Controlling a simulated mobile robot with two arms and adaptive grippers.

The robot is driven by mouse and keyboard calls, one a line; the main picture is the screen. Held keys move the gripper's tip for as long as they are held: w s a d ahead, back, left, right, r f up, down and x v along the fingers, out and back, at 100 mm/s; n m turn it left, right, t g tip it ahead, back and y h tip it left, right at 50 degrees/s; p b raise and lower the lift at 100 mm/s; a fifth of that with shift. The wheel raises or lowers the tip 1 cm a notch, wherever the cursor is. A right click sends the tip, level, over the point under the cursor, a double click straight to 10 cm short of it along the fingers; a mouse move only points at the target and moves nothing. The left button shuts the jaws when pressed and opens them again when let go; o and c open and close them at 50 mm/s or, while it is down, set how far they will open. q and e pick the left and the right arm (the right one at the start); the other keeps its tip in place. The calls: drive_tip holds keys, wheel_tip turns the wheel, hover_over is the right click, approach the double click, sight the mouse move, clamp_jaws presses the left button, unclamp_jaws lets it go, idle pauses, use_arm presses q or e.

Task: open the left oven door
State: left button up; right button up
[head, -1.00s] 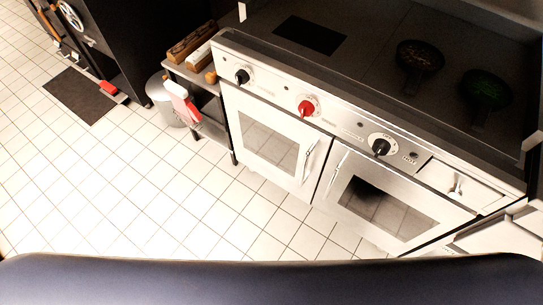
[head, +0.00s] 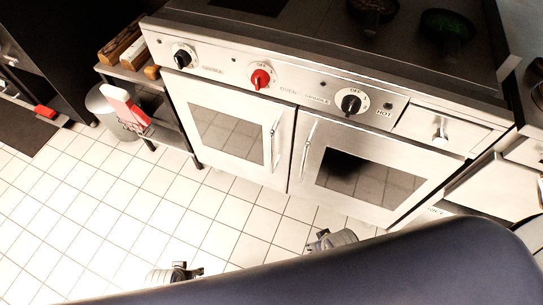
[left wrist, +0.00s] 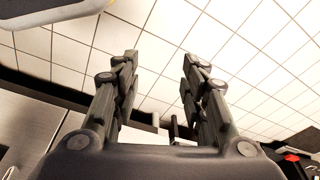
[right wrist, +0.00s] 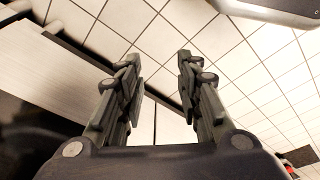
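The left oven door (head: 200,92) is a pale metal panel with a dark glass window, and it is closed. Its upright bar handle (head: 276,138) is on the door's right edge. My left gripper (head: 190,271) is low in the head view, over the floor, apart from the door. In the left wrist view (left wrist: 160,62) its fingers are spread with nothing between them. My right gripper (head: 318,243) is in front of the right oven door, apart from both handles. In the right wrist view (right wrist: 155,62) its fingers are spread and empty.
The closed right oven door (head: 385,205) has its handle (head: 305,150) close beside the left one. Knobs, one a red knob (head: 260,78), line the panel above. A low shelf (head: 172,125) and a bin (head: 108,103) stand left of the oven. The tiled floor in front is clear.

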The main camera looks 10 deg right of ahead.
drive_tip(key=w+r+t+b, duration=0.2)
drive_tip(key=w+r+b, duration=0.25)
drive_tip(key=r, duration=0.25)
drive_tip(key=n+t+y+b, duration=0.25)
drive_tip(key=t+y, duration=0.45)
drive_tip(key=t, duration=0.5)
approach(273, 151)
drive_tip(key=b+x, duration=0.2)
drive_tip(key=x, duration=0.7)
drive_tip(key=shift+w+a, duration=0.1)
drive_tip(key=shift+w, duration=0.2)
use_arm(q)
wheel_tip(273, 151, up, 7)
drive_tip(key=w+t, duration=0.1)
drive_tip(key=shift+w, duration=0.25)
use_arm(e)
drive_tip(key=shift+w+a+r, duration=0.1)
drive_tip(key=shift+w+a, duration=0.15)
drive_tip(key=shift+w, duration=0.3)
use_arm(q)
drive_tip(key=shift+f, duration=0.1)
use_arm(e)
clamp_jaws()
